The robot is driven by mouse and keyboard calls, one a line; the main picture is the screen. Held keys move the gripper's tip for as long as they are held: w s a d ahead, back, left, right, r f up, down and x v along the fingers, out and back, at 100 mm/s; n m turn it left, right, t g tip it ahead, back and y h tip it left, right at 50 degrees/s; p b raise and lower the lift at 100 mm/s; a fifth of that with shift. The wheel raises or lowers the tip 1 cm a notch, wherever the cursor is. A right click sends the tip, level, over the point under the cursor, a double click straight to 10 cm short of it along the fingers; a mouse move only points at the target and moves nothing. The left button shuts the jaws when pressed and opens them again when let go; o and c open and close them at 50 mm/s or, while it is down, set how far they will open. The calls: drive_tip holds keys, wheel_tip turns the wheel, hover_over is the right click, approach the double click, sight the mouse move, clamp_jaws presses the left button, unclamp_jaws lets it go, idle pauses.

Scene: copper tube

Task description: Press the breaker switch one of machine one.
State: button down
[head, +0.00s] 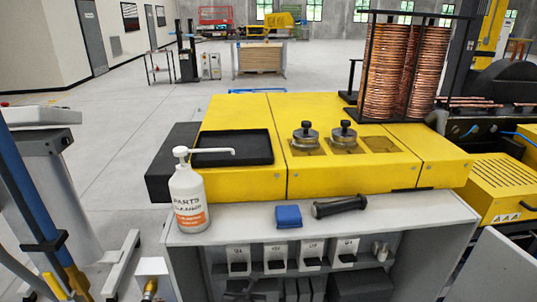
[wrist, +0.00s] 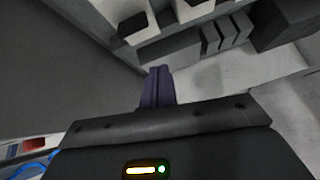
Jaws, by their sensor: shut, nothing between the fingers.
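My gripper (wrist: 157,88) shows in the wrist view with its dark fingers together and nothing between them. It is not visible in the head view. In the wrist view it is in front of grey shelving, apart from the bins at the top. I cannot make out a breaker switch in either view. A yellow machine (head: 240,180) stands in the middle of the head view, with two round metal knobs on top; I cannot tell if it is machine one. A small red and white part (wrist: 32,147) shows at the lower left of the wrist view, too partial to identify.
A grey cabinet (head: 190,238) with labelled bins stands before the machine. Copper coils (head: 402,72) stand behind.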

drive_tip(key=s+d+r+m+g+h+p, duration=0.1)
drive_tip(key=s+d+r+m+g+p, duration=0.15)
drive_tip(key=d+m, duration=0.55)
drive_tip(key=s+d+r+m+g+h+p, duration=0.1)
drive_tip(key=d+r+m+g, duration=0.2)
drive_tip(key=d+m, duration=0.45)
drive_tip(key=s+d+r+m+g+p, duration=0.1)
drive_tip(key=s+d+r+m+p, duration=0.1)
drive_tip(key=s+r+m, duration=0.3)
drive_tip(key=s+d+r+m+g+y+p, duration=0.1)
drive_tip(key=s+d+r+m, duration=0.4)
drive_tip(key=r+m, duration=0.8)
drive_tip(key=shift+d+r+m+y+p, duration=0.2)
drive_tip(key=shift+r+m+y+p, duration=0.1)
drive_tip(key=shift+m+p, duration=0.55)
drive_tip(key=shift+s, duration=0.1)
